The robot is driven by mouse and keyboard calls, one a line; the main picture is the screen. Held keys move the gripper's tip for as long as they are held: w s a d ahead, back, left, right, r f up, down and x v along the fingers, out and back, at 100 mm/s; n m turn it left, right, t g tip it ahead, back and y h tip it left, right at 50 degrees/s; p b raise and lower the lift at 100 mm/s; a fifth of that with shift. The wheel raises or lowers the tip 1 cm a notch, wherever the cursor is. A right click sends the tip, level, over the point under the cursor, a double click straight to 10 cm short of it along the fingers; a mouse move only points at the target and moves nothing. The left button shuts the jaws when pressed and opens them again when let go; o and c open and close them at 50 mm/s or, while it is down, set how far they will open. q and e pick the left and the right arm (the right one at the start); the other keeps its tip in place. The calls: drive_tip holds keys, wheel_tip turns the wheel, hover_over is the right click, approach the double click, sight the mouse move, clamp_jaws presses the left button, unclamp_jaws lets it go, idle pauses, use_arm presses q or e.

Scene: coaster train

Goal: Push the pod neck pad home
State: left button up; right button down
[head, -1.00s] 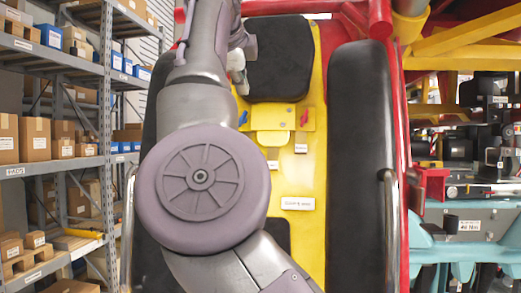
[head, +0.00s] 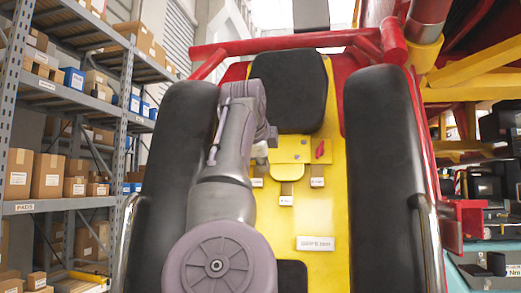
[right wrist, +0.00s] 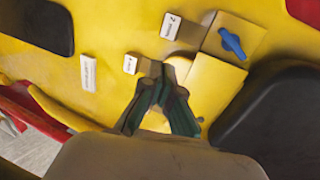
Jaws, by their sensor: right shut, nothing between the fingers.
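The black neck pad (head: 289,92) sits at the top of the yellow pod panel (head: 325,215) in the head view. Part of it shows at the right of the right wrist view (right wrist: 268,105). Below it is a yellow bracket (head: 290,150) with a red lever (head: 320,150). The bracket's blue lever (right wrist: 232,43) shows only in the right wrist view. My right gripper (head: 261,158) is shut and empty, below the pad at the bracket's left side. Its fingertips show close together over the yellow panel in the right wrist view (right wrist: 163,75); contact is unclear. My left gripper is out of view.
Long black side pads stand left (head: 188,150) and right (head: 385,170) of the panel, with metal grab rails outside them. Small white labels (head: 286,200) lie below the bracket. Shelving (head: 60,120) with boxes is at left; red and yellow frames are at right.

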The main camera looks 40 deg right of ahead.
sight(270, 180)
drive_tip(key=p+x, duration=0.1)
drive_tip(key=x, duration=0.1)
drive_tip(key=p+x, duration=0.1)
drive_tip(key=x, duration=0.1)
drive_tip(key=r+x, duration=0.1)
drive_tip(key=shift+w+d+f+p, duration=0.15)
drive_tip(key=shift+w+d+p, duration=0.25)
drive_tip(key=shift+d, duration=0.15)
drive_tip(key=shift+w+d+f, duration=0.2)
drive_tip(key=shift+d, duration=0.05)
